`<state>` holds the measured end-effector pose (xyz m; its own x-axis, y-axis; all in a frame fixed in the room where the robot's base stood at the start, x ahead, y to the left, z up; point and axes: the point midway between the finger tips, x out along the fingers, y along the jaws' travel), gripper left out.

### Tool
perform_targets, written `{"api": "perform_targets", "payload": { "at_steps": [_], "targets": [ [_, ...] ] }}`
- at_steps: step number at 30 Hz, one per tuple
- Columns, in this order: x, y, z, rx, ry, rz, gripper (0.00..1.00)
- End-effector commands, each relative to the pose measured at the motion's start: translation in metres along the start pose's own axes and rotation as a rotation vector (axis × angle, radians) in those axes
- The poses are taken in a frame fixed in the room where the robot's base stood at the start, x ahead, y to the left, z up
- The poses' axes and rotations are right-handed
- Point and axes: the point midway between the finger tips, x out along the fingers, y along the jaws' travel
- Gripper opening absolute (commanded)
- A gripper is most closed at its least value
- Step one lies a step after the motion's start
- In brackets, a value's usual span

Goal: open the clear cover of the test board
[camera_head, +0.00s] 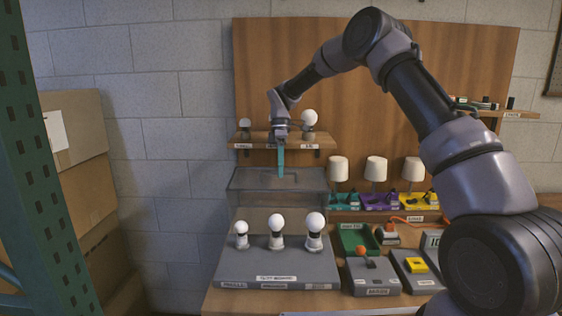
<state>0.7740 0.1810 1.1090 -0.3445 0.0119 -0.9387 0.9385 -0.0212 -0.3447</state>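The grey test board (240,270) lies on the table, with three white bulbs of rising size standing in a row on it. The clear cover (250,186) is a see-through grey box shape at the back of the board. It appears swung up, behind and above the bulbs, which look uncovered from here. My gripper (281,172) points down at the cover from above, its teal fingers overlapping the cover's upper part in the picture. I cannot tell whether they touch it. The fingers show as one narrow strip, so their gap is hidden.
A wooden shelf (258,145) with bulbs is behind my gripper. Three lamps with white shades stand on teal, purple (378,201) and yellow bases at right. A green tray (355,237) and grey switch boxes (375,277) lie right of the board. Cardboard boxes (75,145) stand left.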

Motion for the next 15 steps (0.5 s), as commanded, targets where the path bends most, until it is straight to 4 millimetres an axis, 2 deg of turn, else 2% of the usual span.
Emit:
{"api": "perform_targets", "payload": {
  "at_steps": [9,15],
  "targets": [
    [-0.059,0.001,-0.001,0.001,0.003,0.004,0.45],
    [-0.091,0.001,0.0,0.001,0.001,0.003,0.45]
  ]
}}
